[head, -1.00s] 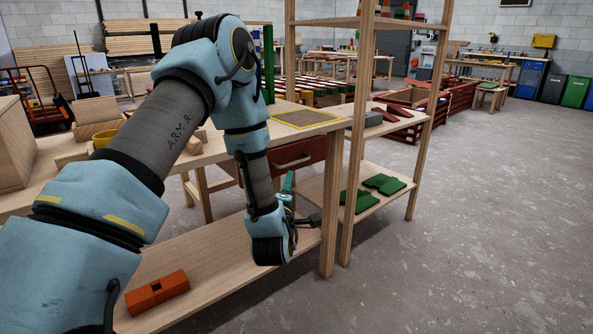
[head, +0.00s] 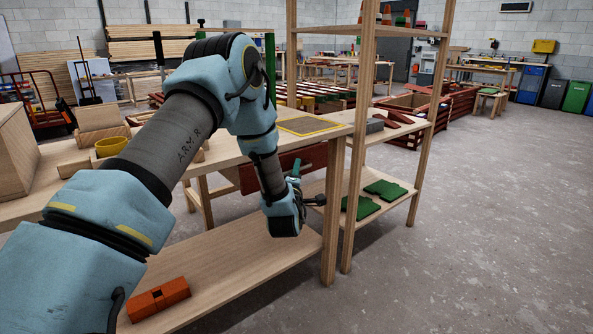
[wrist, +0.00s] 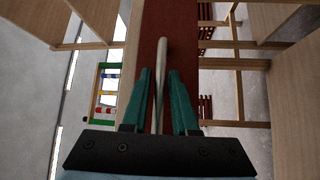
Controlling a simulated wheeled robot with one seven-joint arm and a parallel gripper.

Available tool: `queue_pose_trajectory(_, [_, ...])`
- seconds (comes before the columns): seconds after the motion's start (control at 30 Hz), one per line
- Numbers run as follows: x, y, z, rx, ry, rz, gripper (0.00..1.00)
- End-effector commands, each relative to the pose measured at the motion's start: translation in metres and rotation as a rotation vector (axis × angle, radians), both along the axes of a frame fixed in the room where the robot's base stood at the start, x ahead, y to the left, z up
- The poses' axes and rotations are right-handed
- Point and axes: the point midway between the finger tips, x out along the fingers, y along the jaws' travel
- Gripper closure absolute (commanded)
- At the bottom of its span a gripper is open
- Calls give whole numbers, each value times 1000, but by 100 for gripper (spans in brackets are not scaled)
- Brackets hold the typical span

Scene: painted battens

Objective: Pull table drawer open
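The table (head: 228,152) has a red-brown drawer (head: 312,157) under its top, which looks closed. In the head view my wrist covers part of the drawer front and hides its handle. In the wrist view the drawer front (wrist: 178,45) runs up the picture, with the pale bar handle (wrist: 162,60) standing in front of it. My gripper (wrist: 160,78) is open, with one green finger on each side of the handle. A narrow gap shows between the handle and each finger. In the head view my gripper (head: 307,183) is at the drawer front.
An orange-red block (head: 158,299) lies on the table's lower shelf (head: 235,280). A wooden rack (head: 358,150) stands close to the right of my gripper, with green pieces (head: 384,189) on a low shelf. Floor at right is clear.

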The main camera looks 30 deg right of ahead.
Motion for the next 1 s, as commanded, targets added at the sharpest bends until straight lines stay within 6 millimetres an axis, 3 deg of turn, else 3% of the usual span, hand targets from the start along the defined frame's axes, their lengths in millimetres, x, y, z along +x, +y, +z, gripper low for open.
queue_pose_trajectory(0.17, [0,0,0,0,0,0,73])
queue_pose_trajectory(0.4, [0,0,0,1,1,0,100])
queue_pose_trajectory(1.0, [0,0,-1,1,1,0,100])
